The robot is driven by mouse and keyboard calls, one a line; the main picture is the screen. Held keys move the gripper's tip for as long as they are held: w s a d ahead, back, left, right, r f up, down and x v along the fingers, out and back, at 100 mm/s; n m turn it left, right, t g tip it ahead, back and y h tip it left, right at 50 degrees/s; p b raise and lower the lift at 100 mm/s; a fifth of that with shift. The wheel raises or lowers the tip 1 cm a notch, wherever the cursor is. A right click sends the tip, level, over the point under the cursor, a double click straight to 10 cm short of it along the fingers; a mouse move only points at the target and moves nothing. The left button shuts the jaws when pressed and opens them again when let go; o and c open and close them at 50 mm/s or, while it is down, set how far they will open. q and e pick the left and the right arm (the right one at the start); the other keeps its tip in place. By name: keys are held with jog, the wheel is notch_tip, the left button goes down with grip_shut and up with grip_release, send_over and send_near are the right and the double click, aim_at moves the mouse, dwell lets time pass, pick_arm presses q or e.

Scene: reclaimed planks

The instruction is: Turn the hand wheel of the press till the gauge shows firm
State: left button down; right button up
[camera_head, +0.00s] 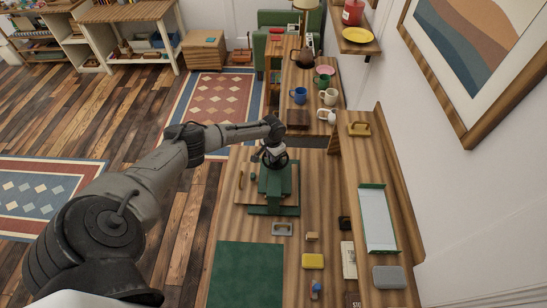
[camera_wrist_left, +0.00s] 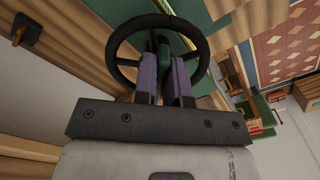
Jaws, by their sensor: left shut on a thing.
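The green press (camera_head: 274,188) stands on the wooden bench. Its dark round hand wheel (camera_head: 283,160) is at the top, and the wheel's rim fills the upper part of the left wrist view (camera_wrist_left: 122,38). My left gripper (camera_head: 271,150) is over the wheel, its arm coming in from the left. In the left wrist view its two purple-grey fingers (camera_wrist_left: 165,70) reach inside the rim and are shut on the wheel's middle, with a green part between them. I cannot make out a gauge reading. My right gripper is in neither view.
A green mat (camera_head: 246,275), a grey-handled tool (camera_head: 282,229) and a yellow block (camera_head: 313,261) lie in front of the press. Mugs (camera_head: 328,97) stand on the table behind. A shelf with a long green-ended tray (camera_head: 377,218) runs along the right wall.

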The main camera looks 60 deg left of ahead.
pick_arm(q)
jog(key=m, duration=0.2)
jog(key=m+b, duration=0.1)
jog(key=m, duration=0.1)
jog(key=m+b, duration=0.1)
jog(key=m, duration=0.1)
jog(key=shift+a+m, duration=0.3)
jog(key=shift+a, duration=0.1)
jog(key=m, duration=0.1)
jog(key=m+b, duration=0.1)
jog(key=m, duration=0.2)
jog(key=shift+w+a, duration=0.2)
jog(key=shift+w, duration=0.05)
jog(key=shift+m+b, duration=0.3)
jog(key=shift+m, duration=0.2)
jog(key=c, duration=1.2)
grip_release()
